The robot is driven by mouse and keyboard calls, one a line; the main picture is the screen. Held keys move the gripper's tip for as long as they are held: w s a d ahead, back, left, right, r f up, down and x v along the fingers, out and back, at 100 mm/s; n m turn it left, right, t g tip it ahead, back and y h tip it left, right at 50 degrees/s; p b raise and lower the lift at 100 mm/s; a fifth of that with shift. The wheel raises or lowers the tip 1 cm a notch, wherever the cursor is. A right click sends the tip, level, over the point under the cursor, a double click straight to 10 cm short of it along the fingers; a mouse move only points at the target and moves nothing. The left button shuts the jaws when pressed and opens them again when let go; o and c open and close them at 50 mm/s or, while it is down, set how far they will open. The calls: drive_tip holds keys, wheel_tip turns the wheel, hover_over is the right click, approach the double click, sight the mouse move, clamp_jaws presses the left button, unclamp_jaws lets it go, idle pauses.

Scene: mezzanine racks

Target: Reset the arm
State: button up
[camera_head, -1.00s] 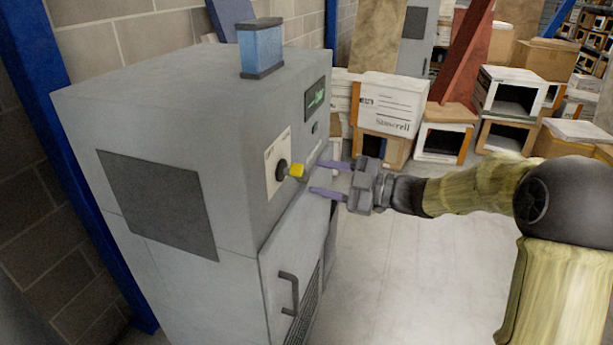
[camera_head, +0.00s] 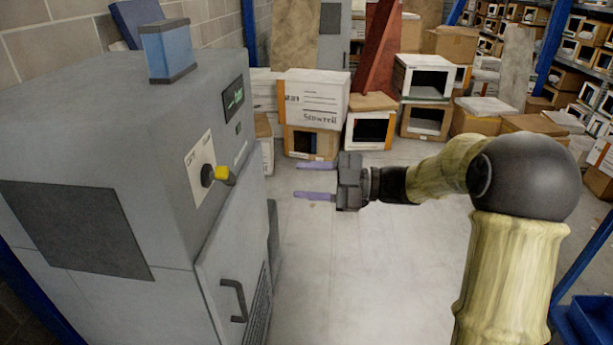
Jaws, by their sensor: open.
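My gripper (camera_head: 316,181) is open and empty, with its two purple fingers apart and pointing left. It is held in the air to the right of a grey cabinet, with a visible gap between them. My arm reaches in from the right with a bend at a dark round joint. The grey cabinet (camera_head: 95,130) fills the left side.
A blue box (camera_head: 168,52) stands on top of the cabinet. Stacked cartons (camera_head: 315,98) and a red slanted post (camera_head: 377,50) are behind. Shelves of boxes (camera_head: 585,65) are at the back right. The pale floor (camera_head: 350,280) below my gripper is clear.

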drive_tip(key=w+d+r+m+t+h+p, duration=0.1)
drive_tip(key=w+d+m+t+h+p, duration=0.15)
drive_tip(key=w+m+t+h, duration=0.35)
drive_tip(key=s+d+f+m+t+h+p, duration=0.2)
drive_tip(key=d+f+m+t+h+p, duration=0.15)
drive_tip(key=d+m+h, duration=0.55)
drive_tip(key=s+d+f+m+g+h+p, duration=0.1)
drive_tip(key=s+d+f+m+g+p, duration=0.1)
drive_tip(key=s, duration=0.9)
drive_tip(key=s+d+f+m+g+h+p, duration=0.2)
drive_tip(key=s+m+g, duration=0.4)
drive_tip(key=s, duration=0.5)
wheel_tip(320, 180, down, 2)
drive_tip(key=shift+s+m+p, duration=0.15)
drive_tip(key=shift+m+p, duration=0.45)
drive_tip(key=shift+m, duration=0.5)
drive_tip(key=shift+d+g, duration=0.1)
drive_tip(key=shift+g, duration=0.15)
